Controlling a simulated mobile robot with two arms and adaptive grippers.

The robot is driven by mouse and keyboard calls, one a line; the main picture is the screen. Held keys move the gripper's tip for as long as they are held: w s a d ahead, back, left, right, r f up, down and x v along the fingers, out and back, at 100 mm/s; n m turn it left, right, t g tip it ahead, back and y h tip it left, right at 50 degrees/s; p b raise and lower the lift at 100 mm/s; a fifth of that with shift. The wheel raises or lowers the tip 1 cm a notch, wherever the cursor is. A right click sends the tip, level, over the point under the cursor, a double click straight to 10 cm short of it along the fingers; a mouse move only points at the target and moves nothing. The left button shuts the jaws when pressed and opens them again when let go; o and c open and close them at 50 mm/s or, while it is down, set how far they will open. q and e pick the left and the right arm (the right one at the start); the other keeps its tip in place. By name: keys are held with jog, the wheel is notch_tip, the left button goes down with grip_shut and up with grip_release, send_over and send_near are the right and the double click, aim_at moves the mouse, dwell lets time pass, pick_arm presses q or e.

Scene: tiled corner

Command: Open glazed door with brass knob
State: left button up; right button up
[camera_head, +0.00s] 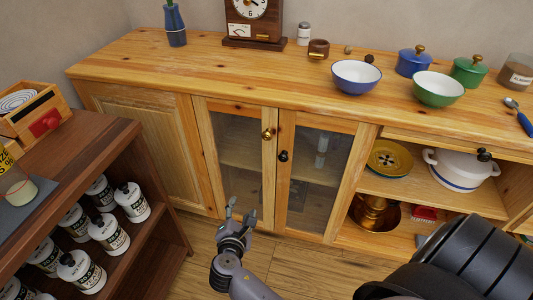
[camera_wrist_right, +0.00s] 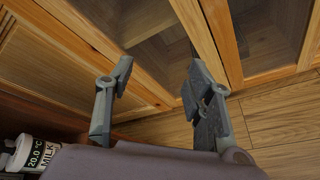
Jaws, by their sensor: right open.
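The glazed door (camera_head: 238,150) with the brass knob is the left one of two glass-fronted doors in the wooden sideboard, and it looks closed. Its brass knob (camera_head: 268,134) sits high on its right-hand stile. My right gripper (camera_head: 241,206) is open and empty, in front of the lower part of this door, well below the knob and apart from it. In the right wrist view the two fingers (camera_wrist_right: 160,78) are spread, with the door's glass (camera_wrist_right: 135,18) beyond them; the knob does not show there. My left gripper is not in view.
The neighbouring glazed door (camera_head: 318,160) has a black knob (camera_head: 283,156) close to the brass one. A dark shelf unit (camera_head: 120,140) with several white jars stands at left. Bowls and pots stand on the sideboard top (camera_head: 190,62). Open floor (camera_head: 205,250) lies below the doors.

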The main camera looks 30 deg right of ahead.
aim_at(267, 137)
jog(key=d+r+h+b, duration=0.1)
jog(key=d+r+h, duration=0.15)
jog(key=r, duration=0.45)
jog(key=d+r+h+b, duration=0.1)
jog(key=r+h, duration=0.2)
jog(key=r, duration=0.3)
jog(key=shift+m+t, duration=0.3)
jog(key=b+x, duration=0.1)
jog(key=x, duration=1.5)
jog(key=shift+s+f, duration=0.1)
jog(key=shift+f, duration=0.1)
jog(key=shift+w+d+y, duration=0.25)
jog(key=shift+d, duration=0.05)
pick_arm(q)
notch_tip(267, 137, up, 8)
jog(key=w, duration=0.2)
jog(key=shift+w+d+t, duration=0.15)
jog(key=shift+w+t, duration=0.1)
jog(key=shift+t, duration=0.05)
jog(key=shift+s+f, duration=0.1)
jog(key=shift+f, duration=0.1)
pick_arm(e)
grip_shut()
